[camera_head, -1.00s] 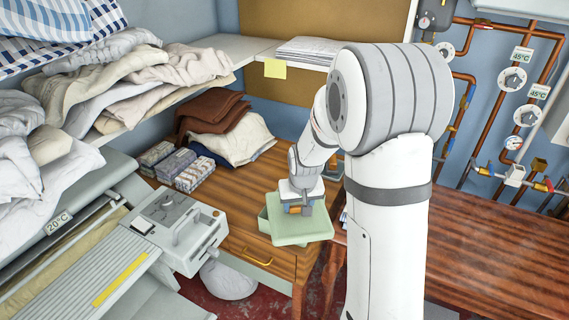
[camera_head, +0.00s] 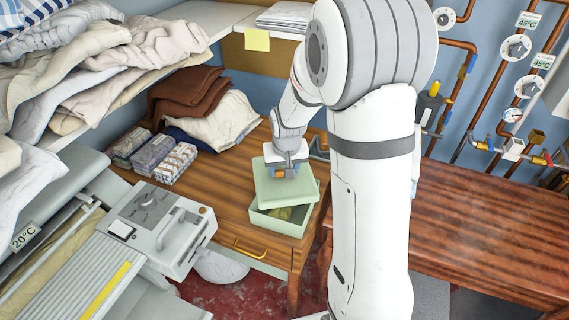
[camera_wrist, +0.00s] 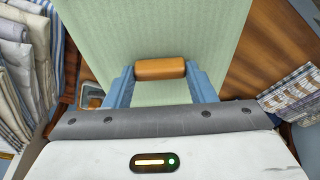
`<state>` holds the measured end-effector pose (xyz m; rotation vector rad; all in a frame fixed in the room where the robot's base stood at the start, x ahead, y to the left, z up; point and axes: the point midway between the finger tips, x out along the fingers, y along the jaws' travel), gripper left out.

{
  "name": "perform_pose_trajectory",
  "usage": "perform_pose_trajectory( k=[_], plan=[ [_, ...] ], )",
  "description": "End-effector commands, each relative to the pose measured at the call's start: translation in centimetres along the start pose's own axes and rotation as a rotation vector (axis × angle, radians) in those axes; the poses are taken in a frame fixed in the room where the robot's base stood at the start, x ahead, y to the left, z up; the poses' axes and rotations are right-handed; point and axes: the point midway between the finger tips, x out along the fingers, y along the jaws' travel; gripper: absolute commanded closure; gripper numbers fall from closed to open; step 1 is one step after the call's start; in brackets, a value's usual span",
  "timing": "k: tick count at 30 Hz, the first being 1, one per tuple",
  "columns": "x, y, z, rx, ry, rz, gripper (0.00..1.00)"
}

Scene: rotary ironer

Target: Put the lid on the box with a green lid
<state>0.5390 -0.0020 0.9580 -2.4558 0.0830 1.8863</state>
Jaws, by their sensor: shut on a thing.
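A pale green box (camera_head: 277,228) stands on the wooden table near its front right corner. Its front part is open and shows something yellow-green inside. My gripper (camera_head: 287,173) is shut on the orange handle of the flat green lid (camera_head: 268,190). The lid is above and behind the box's front opening and hides its back part; I cannot tell whether they touch. In the wrist view the orange handle (camera_wrist: 160,68) sits between my blue fingers, with the lid (camera_wrist: 150,30) filling the view beyond it.
A grey ironer control unit (camera_head: 160,230) stands at the front left. A bare wooden table (camera_head: 480,225) is at the right. A shelf (camera_head: 195,45) hangs above.

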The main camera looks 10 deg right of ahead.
Motion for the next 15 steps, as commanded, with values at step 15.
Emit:
perform_pose_trajectory(
  k=[15],
  plan=[
    [-4.2, -0.3, 1.5, 0.472, 0.004, 0.131, 0.73]
  ],
)
